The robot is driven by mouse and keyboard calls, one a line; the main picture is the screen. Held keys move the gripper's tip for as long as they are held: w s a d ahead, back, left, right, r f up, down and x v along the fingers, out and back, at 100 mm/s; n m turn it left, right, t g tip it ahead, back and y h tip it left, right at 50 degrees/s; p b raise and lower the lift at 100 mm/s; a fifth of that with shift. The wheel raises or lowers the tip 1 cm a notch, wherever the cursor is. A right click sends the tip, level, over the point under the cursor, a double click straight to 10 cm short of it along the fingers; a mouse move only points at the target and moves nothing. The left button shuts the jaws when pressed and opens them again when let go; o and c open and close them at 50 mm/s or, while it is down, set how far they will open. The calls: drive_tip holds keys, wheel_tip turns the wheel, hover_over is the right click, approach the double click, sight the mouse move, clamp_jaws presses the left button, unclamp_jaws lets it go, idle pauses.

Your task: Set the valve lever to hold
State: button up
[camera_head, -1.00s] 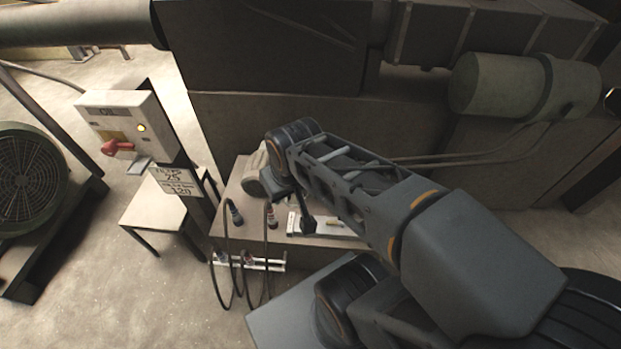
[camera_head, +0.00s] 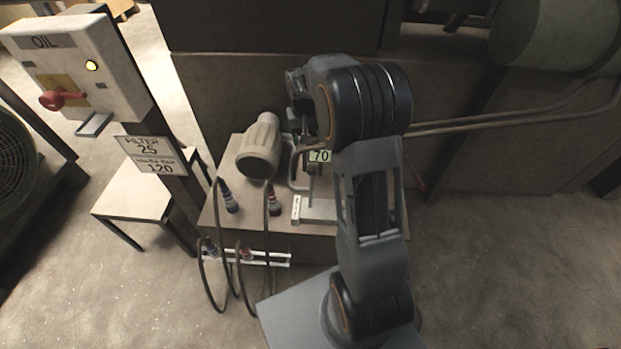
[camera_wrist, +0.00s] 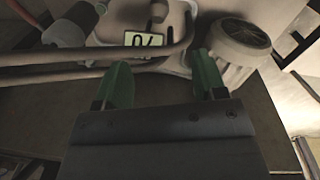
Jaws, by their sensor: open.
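My gripper (camera_wrist: 163,78) shows in the wrist view as two green fingers, spread apart and empty. Pale pipes run just beyond the fingertips. A red grip on a grey fitting (camera_wrist: 34,30) is at the upper left of the wrist view, to the left of the fingers and apart from them. I cannot tell for certain which part is the valve lever, and no hold mark is readable. My arm hides part of the bench top.
The bench (camera_head: 222,208) carries a beige motor (camera_head: 259,146), a display reading 70 (camera_head: 319,156) and hoses with bottle-like ends (camera_head: 274,203). An OIL panel with a red knob (camera_head: 62,98) stands left above a small table (camera_head: 140,195).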

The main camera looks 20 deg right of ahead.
sight(311, 166)
drive_tip(key=f+b, duration=0.1)
drive_tip(key=f, duration=0.4)
drive_tip(key=d+f+b, duration=0.1)
drive_tip(key=f, duration=0.4)
drive_tip(key=f+b, duration=0.1)
drive_tip(key=f, duration=0.5)
drive_tip(key=shift+w+d+b, duration=0.3)
drive_tip(key=shift+b, duration=0.05)
drive_tip(key=shift+r, duration=0.1)
clamp_jaws()
